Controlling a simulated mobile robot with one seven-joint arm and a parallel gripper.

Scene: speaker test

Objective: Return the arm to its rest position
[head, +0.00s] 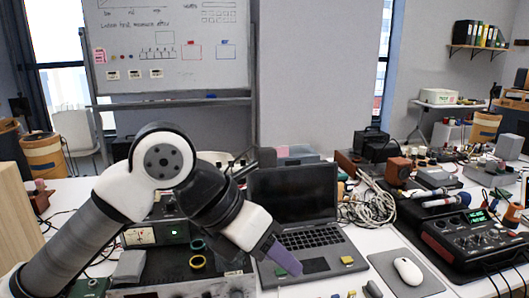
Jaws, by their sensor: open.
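My arm (165,165) reaches in from the lower left, rises to a bent elbow and slopes down to the right. My gripper (282,258) is at its end, pointing down and right, with a purple finger part showing. It is open. It is in front of the open black laptop (292,192), over the left part of its keyboard side in the picture. I see nothing held between the fingers, though the gap is hard to make out from this side. My arm hides part of the table and the things behind it.
A grey mat with a white mouse (408,271) lies right of the laptop. A dark box with a green light (174,232) and coloured rings (197,262) are beneath my arm. The table is crowded.

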